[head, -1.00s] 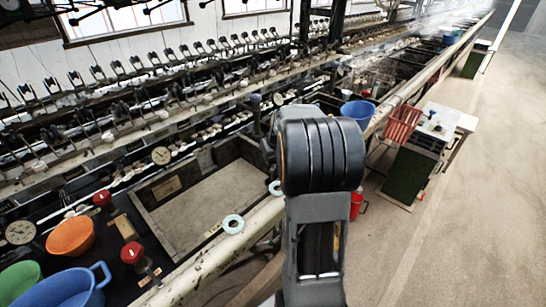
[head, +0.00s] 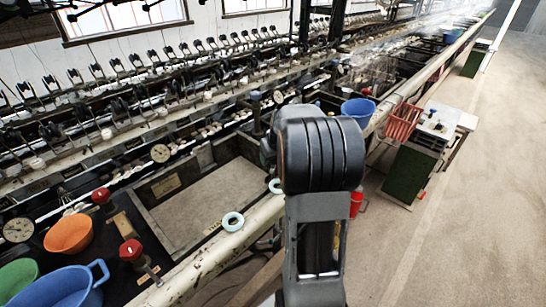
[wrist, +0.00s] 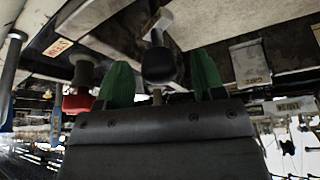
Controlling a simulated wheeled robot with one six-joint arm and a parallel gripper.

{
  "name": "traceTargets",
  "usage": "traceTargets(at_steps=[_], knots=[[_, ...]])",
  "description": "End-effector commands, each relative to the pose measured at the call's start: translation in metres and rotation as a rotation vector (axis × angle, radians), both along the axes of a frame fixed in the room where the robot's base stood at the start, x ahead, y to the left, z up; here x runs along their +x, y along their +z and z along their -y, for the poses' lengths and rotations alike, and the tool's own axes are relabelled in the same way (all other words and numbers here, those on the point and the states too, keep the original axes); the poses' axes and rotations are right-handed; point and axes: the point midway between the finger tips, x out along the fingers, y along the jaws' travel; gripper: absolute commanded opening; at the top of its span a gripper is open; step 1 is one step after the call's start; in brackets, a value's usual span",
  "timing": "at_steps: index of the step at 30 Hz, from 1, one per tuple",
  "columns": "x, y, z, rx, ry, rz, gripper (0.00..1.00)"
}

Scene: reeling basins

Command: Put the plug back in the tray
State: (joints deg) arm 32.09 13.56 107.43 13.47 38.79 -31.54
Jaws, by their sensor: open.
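My gripper (wrist: 161,60) shows in the wrist view with its two green fingers spread apart. A dark rounded piece with a pale upper part (wrist: 158,64) shows between the fingers. It may be the plug, but I cannot tell for sure, nor whether it touches a finger. In the head view my arm hides the gripper. I cannot make out the tray for certain in either view.
An open basin (head: 150,207) lies left of my arm, behind a pale rail (head: 205,262) with a light ring (head: 233,221) on it. Orange (head: 68,234) and blue (head: 62,290) bowls stand at lower left, near a red knob (head: 131,250).

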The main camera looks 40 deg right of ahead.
Motion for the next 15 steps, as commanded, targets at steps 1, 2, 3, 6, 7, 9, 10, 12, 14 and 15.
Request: traceTargets(at_steps=[1,2,3,6,7,9,10,12,14,15], knots=[[0.0,0.0,0.0,0.0,0.0,0.0,0.64],[0.0,0.0,0.0,0.0,0.0,0.0,0.64],[0.0,0.0,0.0,0.0,0.0,0.0,0.64],[0.0,0.0,0.0,0.0,0.0,-0.001,0.64],[0.0,0.0,0.0,0.0,0.0,-0.001,0.64],[-0.001,0.004,0.0,0.0,0.0,0.0,0.64],[-0.002,0.006,0.0,-0.001,0.0,0.001,0.64],[-0.005,0.014,-0.001,-0.001,0.0,0.001,0.64],[-0.009,0.024,-0.001,-0.002,-0.001,0.003,0.64],[-0.012,0.031,-0.002,-0.002,-0.001,0.003,0.64]])
